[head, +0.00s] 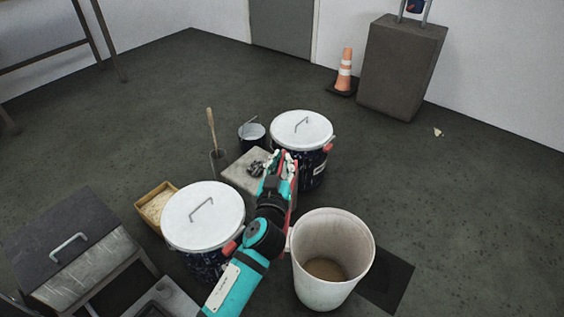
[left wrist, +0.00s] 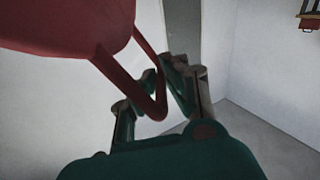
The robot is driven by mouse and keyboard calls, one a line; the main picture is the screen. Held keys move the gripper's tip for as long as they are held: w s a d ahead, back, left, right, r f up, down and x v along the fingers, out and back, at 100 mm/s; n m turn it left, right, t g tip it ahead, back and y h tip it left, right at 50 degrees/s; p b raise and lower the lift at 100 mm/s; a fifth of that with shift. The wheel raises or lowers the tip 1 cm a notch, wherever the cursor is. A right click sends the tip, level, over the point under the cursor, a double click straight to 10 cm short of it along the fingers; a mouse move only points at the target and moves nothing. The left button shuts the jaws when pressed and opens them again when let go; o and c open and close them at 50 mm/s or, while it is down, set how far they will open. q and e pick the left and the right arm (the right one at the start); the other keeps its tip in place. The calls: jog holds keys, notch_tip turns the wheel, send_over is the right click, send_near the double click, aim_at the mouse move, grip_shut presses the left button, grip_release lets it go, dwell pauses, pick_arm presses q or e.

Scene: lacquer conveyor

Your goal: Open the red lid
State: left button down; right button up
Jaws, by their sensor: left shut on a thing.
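My left gripper (head: 275,167) is shut on the handle (left wrist: 158,108) of the red lid (left wrist: 72,24). In the left wrist view the lid fills the upper left, and the bent red handle passes between the gripper fingers (left wrist: 163,78). In the head view only a thin red edge of the lid (head: 293,200) shows beside my arm; the arm and gripper hide the rest. A white bucket (head: 307,283) stands open at the right of my arm, with brown stuff at its bottom. The lid is off its opening. My right gripper is not in view.
Two dark drums with white lids (head: 202,217) (head: 301,130) stand close to my arm. A small dark pail (head: 252,137), a tan box (head: 152,208) and a grey-topped case (head: 62,250) stand at the left.

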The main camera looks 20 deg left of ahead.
pick_arm(q)
jog(key=shift+n, duration=0.9)
jog(key=a, duration=0.5)
jog(key=shift+s+f, duration=0.35)
jog(key=shift+f, duration=0.05)
jog(key=c, duration=1.4)
grip_release()
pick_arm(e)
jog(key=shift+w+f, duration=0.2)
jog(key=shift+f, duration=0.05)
